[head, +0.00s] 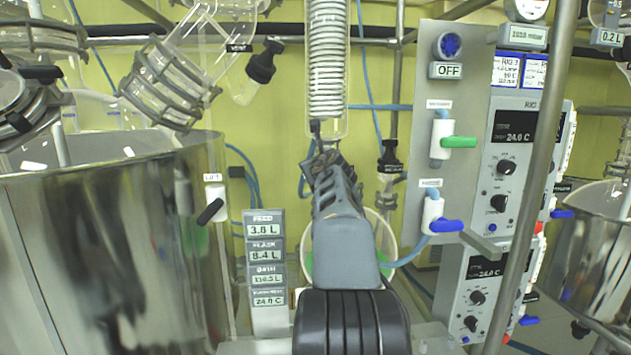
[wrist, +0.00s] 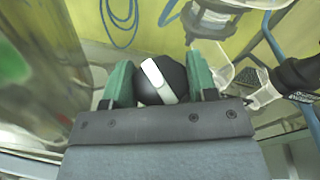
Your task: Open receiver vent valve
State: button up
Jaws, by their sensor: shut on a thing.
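My gripper (head: 326,168) is in the middle of the head view, just below the coiled glass condenser (head: 327,65). My arm hides what it grips there. In the wrist view my gripper (wrist: 160,80) has its green-padded fingers on both sides of a round black knob (wrist: 180,78), shut on it. A white stripe (wrist: 158,80) runs across the knob, slanting from upper left to lower right. The knob carries no readable label, so I cannot tell for sure that it is the receiver vent valve. A round glass vessel (head: 385,222) shows partly behind my arm.
A steel bath (head: 110,260) fills the left. A grey panel with a green-handled valve (head: 458,142) and a blue-handled valve (head: 447,225) stands right of my arm. A black-topped valve (head: 390,158) is close beside my gripper. A readout stack (head: 266,270) stands left of my arm.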

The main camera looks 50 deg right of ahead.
jog(key=n+y, duration=0.2)
jog(key=shift+r+n+t+y+p, duration=0.15)
jog(key=shift+n+t+y+p, duration=0.15)
jog(key=shift+n+y, duration=0.1)
jog(key=shift+n+y+p, duration=0.5)
jog(key=shift+n+y, duration=0.4)
jog(key=o, duration=0.9)
jog(key=b+v, duration=0.1)
jog(key=v, duration=0.6)
jog(key=b+v, duration=0.1)
jog(key=v, duration=0.5)
jog(key=shift+s+a, duration=0.1)
jog(key=shift+s, duration=0.3)
